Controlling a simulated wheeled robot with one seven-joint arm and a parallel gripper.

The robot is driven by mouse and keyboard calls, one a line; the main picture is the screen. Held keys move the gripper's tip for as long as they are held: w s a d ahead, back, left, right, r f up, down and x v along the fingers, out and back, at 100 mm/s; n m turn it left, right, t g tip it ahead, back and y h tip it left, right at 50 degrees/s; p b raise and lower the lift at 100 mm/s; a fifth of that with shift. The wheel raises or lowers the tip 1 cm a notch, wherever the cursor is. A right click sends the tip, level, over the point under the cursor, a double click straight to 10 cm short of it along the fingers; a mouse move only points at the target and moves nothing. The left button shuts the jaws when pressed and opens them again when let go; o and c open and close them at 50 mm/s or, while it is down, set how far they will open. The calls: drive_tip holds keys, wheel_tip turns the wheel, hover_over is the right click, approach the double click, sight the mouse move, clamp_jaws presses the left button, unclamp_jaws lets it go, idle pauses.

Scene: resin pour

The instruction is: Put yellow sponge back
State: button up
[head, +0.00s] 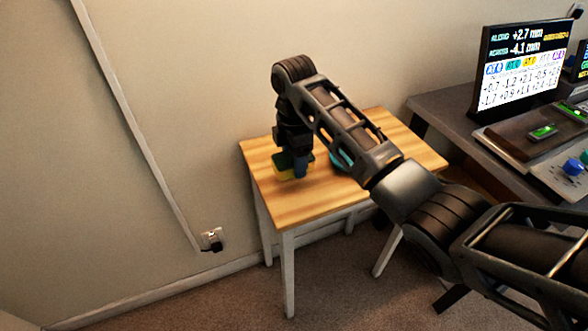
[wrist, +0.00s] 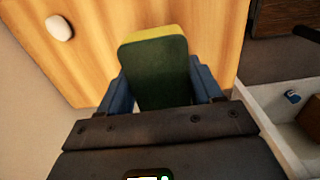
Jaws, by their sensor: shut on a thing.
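The yellow sponge (head: 284,172) has a dark green face and is at my gripper (head: 298,168) over the left part of the small wooden table (head: 310,208). In the wrist view, the sponge (wrist: 158,75) sits between the two blue fingers of my gripper (wrist: 160,95), which is shut on it. Its green face is turned toward the camera and a yellow edge shows at the far end. I cannot tell whether the sponge touches the tabletop.
A teal object (head: 341,158) on the table is partly hidden behind my arm. A small white rounded object (wrist: 58,28) shows in the wrist view. A dark desk (head: 436,114) with a screen (head: 521,62) stands at right. The table's front is clear.

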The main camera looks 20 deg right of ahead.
drive_tip(key=shift+f, duration=2)
drive_tip(key=shift+f, duration=0.1)
drive_tip(key=o, duration=1)
wheel_tip(320, 180, up, 12)
drive_tip(key=shift+r, duration=0.15)
